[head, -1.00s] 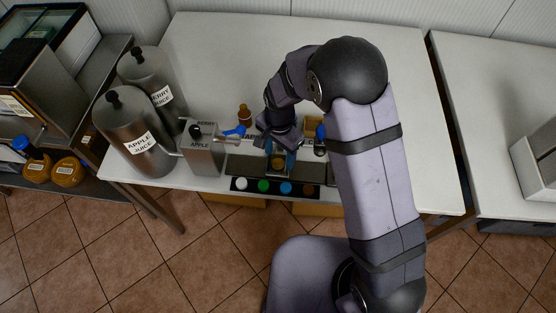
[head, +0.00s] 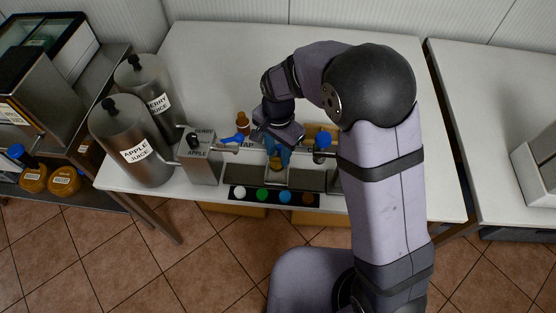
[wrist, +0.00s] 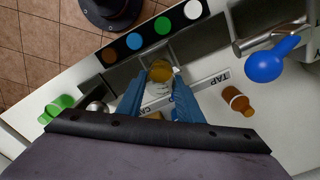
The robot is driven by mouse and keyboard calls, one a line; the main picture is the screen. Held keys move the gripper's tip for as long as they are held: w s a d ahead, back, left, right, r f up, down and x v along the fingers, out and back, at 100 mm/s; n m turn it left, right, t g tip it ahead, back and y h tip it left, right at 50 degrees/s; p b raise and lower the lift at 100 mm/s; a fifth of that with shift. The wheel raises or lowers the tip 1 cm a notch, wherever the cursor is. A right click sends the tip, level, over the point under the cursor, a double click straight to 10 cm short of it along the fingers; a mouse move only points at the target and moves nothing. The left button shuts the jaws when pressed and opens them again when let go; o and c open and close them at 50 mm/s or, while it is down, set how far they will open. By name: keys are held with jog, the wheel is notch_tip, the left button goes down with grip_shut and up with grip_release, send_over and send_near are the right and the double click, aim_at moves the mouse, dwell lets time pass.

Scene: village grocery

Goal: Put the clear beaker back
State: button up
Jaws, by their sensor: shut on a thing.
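The clear beaker (wrist: 160,71), with amber contents, sits between the blue fingers of my gripper (wrist: 159,90) in the wrist view. My gripper (head: 277,155) is shut on it. In the head view the beaker (head: 275,163) shows small and partly hidden below the gripper, above the dark strip along the table's front. I cannot tell whether its base touches the surface. The strip (head: 231,192) carries white, green, blue and brown dots; it also shows in the wrist view (wrist: 148,44).
A juice dispenser box (head: 201,165) with a blue-handled tap (head: 241,123) stands left of my gripper. A small brown bottle (wrist: 237,101) is close by. Steel apple (head: 130,145) and berry (head: 145,85) juice tanks stand farther left. The table's back (head: 215,60) is clear.

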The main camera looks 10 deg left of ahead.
notch_tip(320, 180, up, 5)
jog(key=w+a+f+m+p, duration=0.2)
jog(key=w+m, duration=0.3)
jog(key=w, duration=0.3)
jog(key=w+a+f+m+p, duration=0.2)
jog(key=w+a+m, duration=0.1)
jog(key=w+m, duration=0.3)
jog(key=shift+w+f, duration=0.15)
jog(key=shift+w, duration=1.1)
jog(key=shift+f, duration=0.2)
jog(key=shift+f+b, duration=2.05)
jog(key=shift+f, duration=1.3)
jog(key=shift+f+b, duration=0.4)
jog(key=o, duration=1.5)
